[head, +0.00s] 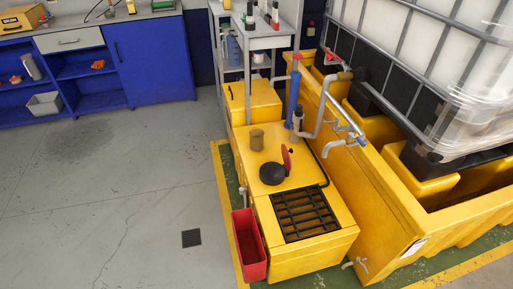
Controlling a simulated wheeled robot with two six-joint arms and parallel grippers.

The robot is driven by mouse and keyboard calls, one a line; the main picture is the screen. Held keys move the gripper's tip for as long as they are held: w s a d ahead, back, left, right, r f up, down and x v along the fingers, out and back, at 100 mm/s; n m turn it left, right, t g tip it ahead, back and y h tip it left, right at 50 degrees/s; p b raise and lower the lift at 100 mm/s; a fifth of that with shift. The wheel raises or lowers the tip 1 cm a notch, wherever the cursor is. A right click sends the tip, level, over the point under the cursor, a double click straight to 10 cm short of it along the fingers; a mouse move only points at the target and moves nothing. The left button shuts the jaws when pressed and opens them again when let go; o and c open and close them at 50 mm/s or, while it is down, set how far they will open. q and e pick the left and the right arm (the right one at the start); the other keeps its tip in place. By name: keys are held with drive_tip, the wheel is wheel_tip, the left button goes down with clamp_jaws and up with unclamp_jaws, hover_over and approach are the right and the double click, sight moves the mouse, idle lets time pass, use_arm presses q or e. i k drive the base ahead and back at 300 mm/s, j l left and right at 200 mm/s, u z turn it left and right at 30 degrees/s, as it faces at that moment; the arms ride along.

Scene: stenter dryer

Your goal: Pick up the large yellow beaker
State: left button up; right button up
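A dull olive-yellow cylindrical vessel (257,140), the likeliest match for the large yellow beaker, stands upright on the flat top of a yellow cabinet (240,155) in the head view. It looks small at this distance, and I cannot make out a spout or markings. Neither of my grippers is in view.
A black grate (304,213), red bin (248,245) and grey shelf rack (262,42) surround the cabinet. The floor at left is clear.

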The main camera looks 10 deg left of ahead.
sight(256, 135)
drive_tip(key=j+z, duration=0.4)
drive_tip(key=j, duration=0.7)
drive_tip(key=j+z, duration=0.4)
drive_tip(key=j, duration=0.65)
drive_tip(key=i+j+z, duration=0.4)
drive_tip(key=i+j, duration=0.15)
drive_tip(key=i+j+z, duration=0.45)
drive_tip(key=j, duration=0.25)
